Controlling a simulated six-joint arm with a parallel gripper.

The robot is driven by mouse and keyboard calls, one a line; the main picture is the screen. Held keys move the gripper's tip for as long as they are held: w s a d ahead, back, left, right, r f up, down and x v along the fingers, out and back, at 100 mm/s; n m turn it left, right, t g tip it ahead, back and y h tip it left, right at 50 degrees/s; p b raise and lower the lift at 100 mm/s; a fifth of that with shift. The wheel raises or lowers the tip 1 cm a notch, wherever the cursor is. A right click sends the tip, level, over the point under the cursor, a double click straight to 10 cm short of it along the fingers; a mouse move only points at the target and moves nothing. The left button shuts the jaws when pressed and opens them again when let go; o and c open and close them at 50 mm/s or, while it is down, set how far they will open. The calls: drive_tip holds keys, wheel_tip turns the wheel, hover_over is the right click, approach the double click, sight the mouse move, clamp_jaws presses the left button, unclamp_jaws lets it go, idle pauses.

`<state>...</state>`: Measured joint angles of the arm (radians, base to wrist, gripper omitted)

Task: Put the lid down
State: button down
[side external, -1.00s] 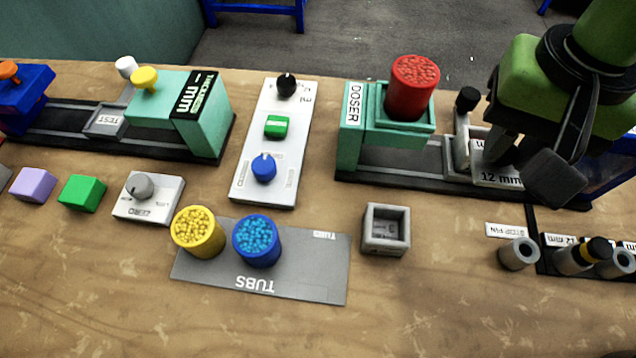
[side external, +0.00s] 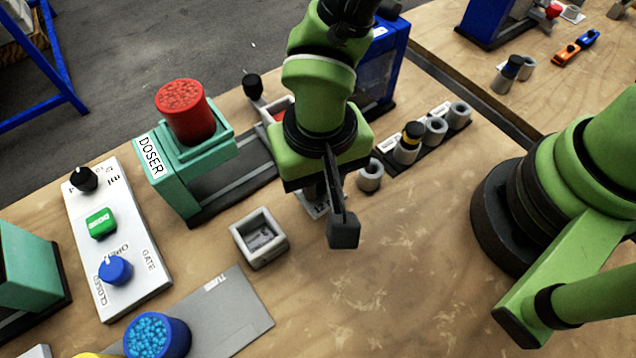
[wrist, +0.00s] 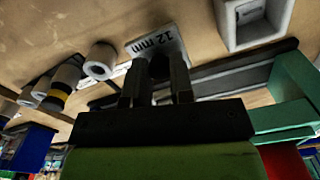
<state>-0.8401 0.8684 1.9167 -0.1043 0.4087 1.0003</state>
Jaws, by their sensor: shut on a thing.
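The lid (side external: 314,205) is a small pale plate marked 12 mm. My gripper (side external: 328,208) points down over the table in front of the doser's rail. Its two fingers (wrist: 157,82) are closed on the lid's dark knob. I cannot tell whether the lid touches the table. The carriage (side external: 277,108) on the rail is uncovered at the top, with red inside it.
A grey square box (side external: 270,257) stands left of the lid. Bare table lies in front.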

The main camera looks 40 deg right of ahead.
sight(319, 191)
drive_tip(key=shift+f, duration=1.4)
drive_tip(key=shift+f, duration=0.15)
drive_tip(key=c, duration=1)
unclamp_jaws()
